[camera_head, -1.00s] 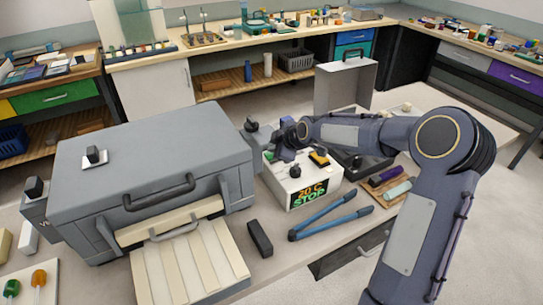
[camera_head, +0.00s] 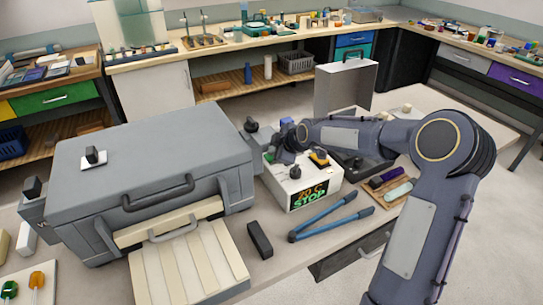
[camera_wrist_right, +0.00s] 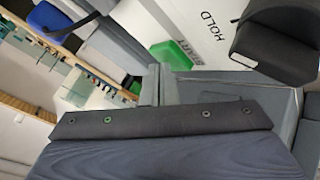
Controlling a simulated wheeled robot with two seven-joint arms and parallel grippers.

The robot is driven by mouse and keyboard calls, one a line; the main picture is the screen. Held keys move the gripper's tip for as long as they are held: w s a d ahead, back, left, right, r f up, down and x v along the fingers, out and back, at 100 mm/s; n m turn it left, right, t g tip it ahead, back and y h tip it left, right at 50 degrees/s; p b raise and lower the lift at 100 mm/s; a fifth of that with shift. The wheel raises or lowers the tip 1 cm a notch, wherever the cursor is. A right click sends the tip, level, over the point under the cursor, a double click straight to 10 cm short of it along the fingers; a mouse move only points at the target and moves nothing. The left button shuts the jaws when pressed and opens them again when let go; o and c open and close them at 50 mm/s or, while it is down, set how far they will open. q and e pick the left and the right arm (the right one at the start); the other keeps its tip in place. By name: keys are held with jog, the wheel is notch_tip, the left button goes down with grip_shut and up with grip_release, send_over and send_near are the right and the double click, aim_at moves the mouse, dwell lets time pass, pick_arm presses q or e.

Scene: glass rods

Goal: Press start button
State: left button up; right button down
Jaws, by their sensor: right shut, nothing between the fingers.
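The white control box (camera_head: 300,190) stands on the bench beside the grey furnace, its front display reading "20 C" and "STOP". In the right wrist view, a green button (camera_wrist_right: 174,54) sits on the box's white face next to the word START, with HOLD printed nearby. My right gripper (camera_head: 284,154) is over the box top, shut and empty. In the right wrist view its grey fingers (camera_wrist_right: 155,84) are close to the green button; I cannot tell whether they touch it. My left gripper is not in view.
A black knob (camera_wrist_right: 280,42) stands up from the box near the fingers. The grey furnace (camera_head: 150,170) fills the left. Blue-handled tongs (camera_head: 330,217) and a dark block (camera_head: 260,240) lie in front. An open grey case (camera_head: 345,90) stands behind.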

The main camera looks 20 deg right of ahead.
jog(key=shift+f, duration=0.15)
dwell(0.4)
jog(key=shift+r+p, duration=0.35)
jog(key=shift+r, duration=0.6)
jog(key=shift+r+p, duration=1.5)
jog(key=shift+r, duration=1.05)
jog(key=shift+f, duration=0.1)
